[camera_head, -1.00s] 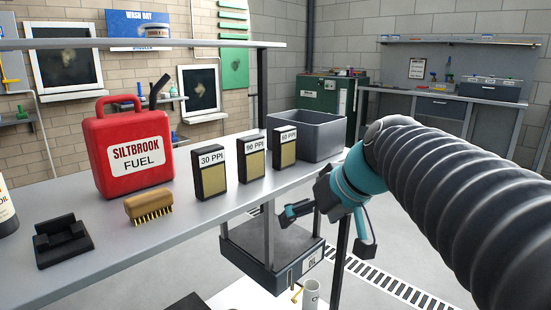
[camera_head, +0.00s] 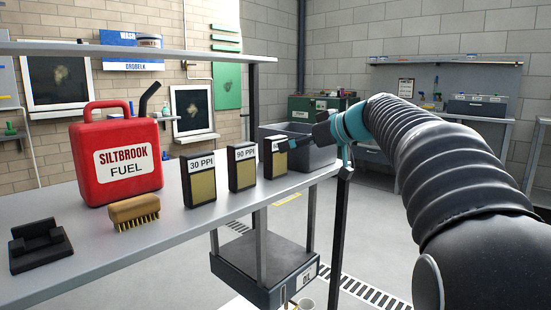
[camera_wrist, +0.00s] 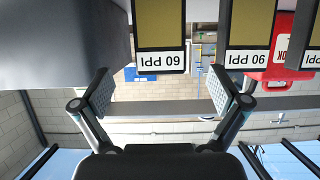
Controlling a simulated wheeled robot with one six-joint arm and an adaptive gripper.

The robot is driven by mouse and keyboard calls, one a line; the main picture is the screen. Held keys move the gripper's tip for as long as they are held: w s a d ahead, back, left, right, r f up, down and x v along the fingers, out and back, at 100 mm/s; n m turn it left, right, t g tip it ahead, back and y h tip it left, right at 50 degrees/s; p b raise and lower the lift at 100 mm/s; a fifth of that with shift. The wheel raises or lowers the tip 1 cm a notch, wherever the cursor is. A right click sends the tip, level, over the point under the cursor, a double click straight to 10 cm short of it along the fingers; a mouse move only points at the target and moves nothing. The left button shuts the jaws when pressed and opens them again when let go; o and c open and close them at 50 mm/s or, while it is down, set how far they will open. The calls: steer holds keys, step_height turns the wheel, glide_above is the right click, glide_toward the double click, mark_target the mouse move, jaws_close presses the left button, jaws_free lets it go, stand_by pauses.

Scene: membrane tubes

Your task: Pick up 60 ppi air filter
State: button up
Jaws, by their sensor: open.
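The 60 ppi air filter is a dark box with a tan face and a white label, standing upright on the shelf. In the head view the 60 ppi air filter (camera_head: 275,165) is partly covered by my gripper (camera_head: 285,145), which is at its upper right. The wrist view is upside down. There the labelled face of the 60 ppi air filter (camera_wrist: 160,28) lies ahead, sideways between the open fingers and toward the picture's top. My gripper (camera_wrist: 160,92) is open with nothing between its pads; I cannot tell whether a finger touches the box.
The 90 PPI filter (camera_head: 242,168) stands close to the left, then the 30 PPI filter (camera_head: 199,181). A grey bin (camera_head: 318,155) is just behind on the right. A brush (camera_head: 134,212), red fuel can (camera_head: 117,160) and black holder (camera_head: 40,246) are farther left.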

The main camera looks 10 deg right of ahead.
mark_target(276, 147)
steer(key=shift+x, duration=1.1)
steer(key=shift+r+p+x, duration=0.2)
steer(key=shift+r+x, duration=0.05)
steer(key=shift+x, duration=1.05)
steer(key=shift+r+p+x, duration=0.2)
steer(key=shift+r+x, duration=0.05)
steer(key=shift+x, duration=1.05)
steer(key=shift+w+a, duration=0.1)
steer(key=shift+w, duration=0.05)
steer(key=c, duration=1.2)
